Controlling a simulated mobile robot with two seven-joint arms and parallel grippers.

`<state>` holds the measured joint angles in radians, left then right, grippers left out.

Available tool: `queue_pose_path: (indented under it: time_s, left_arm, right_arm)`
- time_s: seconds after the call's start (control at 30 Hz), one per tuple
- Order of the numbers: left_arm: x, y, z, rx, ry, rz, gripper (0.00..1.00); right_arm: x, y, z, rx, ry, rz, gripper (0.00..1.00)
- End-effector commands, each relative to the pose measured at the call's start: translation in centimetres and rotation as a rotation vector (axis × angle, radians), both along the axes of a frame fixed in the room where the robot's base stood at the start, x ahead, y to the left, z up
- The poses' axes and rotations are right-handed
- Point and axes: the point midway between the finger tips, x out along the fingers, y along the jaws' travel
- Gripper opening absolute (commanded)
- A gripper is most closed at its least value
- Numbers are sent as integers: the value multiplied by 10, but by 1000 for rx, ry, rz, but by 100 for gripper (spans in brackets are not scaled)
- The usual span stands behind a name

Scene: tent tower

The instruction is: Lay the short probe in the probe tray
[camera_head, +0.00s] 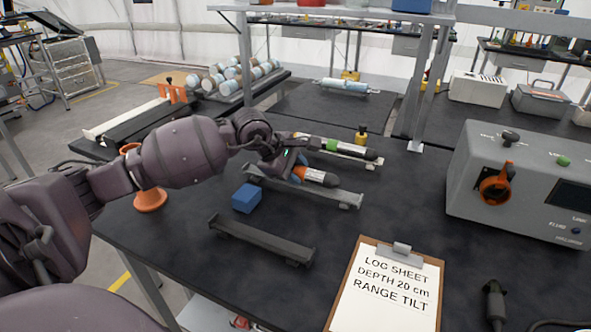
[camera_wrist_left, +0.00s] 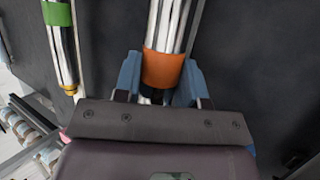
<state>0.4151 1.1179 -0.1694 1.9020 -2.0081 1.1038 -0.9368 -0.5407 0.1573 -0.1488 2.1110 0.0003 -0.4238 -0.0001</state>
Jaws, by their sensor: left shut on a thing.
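My left gripper (camera_head: 292,172) is shut around the orange-banded probe (camera_head: 318,177). In the left wrist view, its blue fingers stand either side of the orange band (camera_wrist_left: 162,70), and the probe runs up out of the picture. The probe is in or just above a grey trough-shaped tray (camera_head: 345,199); I cannot tell whether it touches. A green-banded probe (camera_head: 347,149) lies behind on another rack and also shows in the left wrist view (camera_wrist_left: 60,40). A dark, empty trough tray (camera_head: 262,241) sits nearer me. Which probe is the short one is not clear. My right gripper is out of view.
A blue block (camera_head: 246,198) sits left of the trays, and an orange cone-shaped stand (camera_head: 150,197) is at the table's left edge. A clipboard (camera_head: 388,292) lies in front. A grey instrument box (camera_head: 520,185) stands at the right. The tabletop between trays and box is clear.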

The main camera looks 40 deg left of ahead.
Motion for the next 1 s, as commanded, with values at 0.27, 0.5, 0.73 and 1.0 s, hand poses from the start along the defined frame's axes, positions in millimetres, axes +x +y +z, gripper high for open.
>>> queue_pose_path:
  time_s: [0.27, 0.5, 0.73, 1.0]
  left_arm:
    - [-5, -1, -19, -2, 36, 1, 4]
    - [-5, -1, -21, -3, 40, 1, 4]
    - [-5, -1, -22, -4, 42, 2, 59]
    - [-6, -1, -23, -6, 45, 1, 60]
  right_arm:
    - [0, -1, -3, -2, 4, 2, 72]
    - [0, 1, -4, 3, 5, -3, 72]
    - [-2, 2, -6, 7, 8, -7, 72]
    - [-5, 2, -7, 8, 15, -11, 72]
